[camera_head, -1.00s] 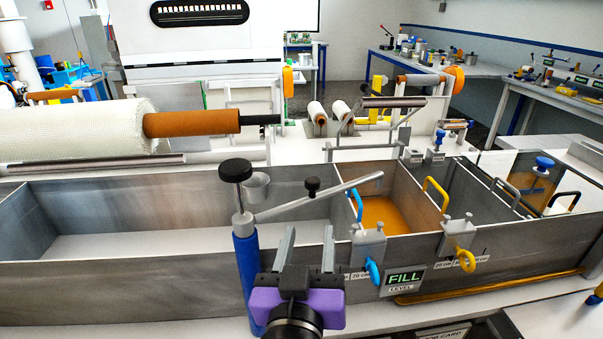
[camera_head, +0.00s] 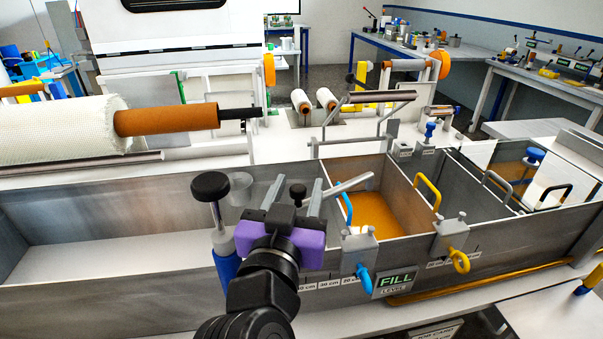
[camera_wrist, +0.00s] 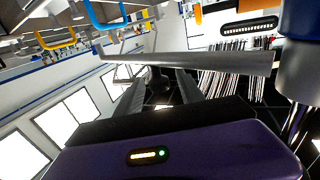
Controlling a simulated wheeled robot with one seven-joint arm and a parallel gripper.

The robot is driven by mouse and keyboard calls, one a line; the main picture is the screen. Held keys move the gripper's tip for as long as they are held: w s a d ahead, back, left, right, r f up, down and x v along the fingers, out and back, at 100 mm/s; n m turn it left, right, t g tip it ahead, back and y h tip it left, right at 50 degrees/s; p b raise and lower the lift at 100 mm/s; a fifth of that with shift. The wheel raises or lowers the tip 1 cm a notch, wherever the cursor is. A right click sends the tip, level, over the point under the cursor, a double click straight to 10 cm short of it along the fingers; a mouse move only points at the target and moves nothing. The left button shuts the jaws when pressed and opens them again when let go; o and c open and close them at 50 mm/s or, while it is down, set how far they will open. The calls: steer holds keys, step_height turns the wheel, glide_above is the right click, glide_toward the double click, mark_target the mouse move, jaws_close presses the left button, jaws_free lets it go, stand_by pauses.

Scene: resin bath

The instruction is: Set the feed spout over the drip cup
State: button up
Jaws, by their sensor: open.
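The feed spout (camera_head: 347,186) is a grey tube on a blue post (camera_head: 228,264) with a black top knob. It reaches right, its end near the amber resin compartment; my gripper hides its middle. A small black knob (camera_head: 297,193) shows between my fingers. The drip cup (camera_head: 240,188) is a small grey cup just behind the post, away from the spout's end. My gripper (camera_head: 296,183) is open at the spout's middle; contact cannot be told. In the wrist view the spout (camera_wrist: 200,62) crosses by my fingers, the blue post (camera_wrist: 302,18) at right.
The grey bath (camera_head: 120,280) has an empty left section and amber resin (camera_head: 375,212) to the right. Blue and yellow handles (camera_head: 428,193) stand on its dividers. Clamps and a FILL sign (camera_head: 395,282) sit along the front wall. A fabric roll (camera_head: 60,140) lies behind.

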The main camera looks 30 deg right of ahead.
steer(key=shift+x, duration=1.6)
steer(key=shift+c, duration=0.3)
jaws_close()
